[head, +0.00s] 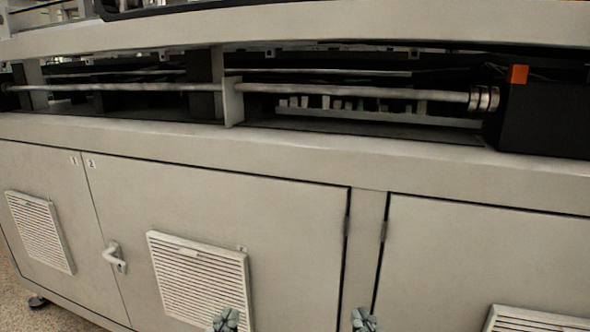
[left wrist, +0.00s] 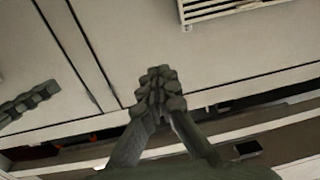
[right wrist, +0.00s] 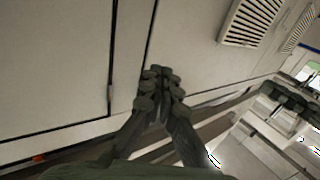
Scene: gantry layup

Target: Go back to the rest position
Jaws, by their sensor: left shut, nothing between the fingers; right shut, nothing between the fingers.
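In the right wrist view the right gripper (right wrist: 158,85) is also shut and empty. Most of both arms is outside the head view.
A long pale machine cabinet (head: 280,215) fills the view, with vents (head: 200,278) and a door handle (head: 114,256). Above it runs a metal shaft (head: 350,91) ending at a black block (head: 545,118) with an orange part (head: 517,74). Some floor (head: 50,315) shows at lower left.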

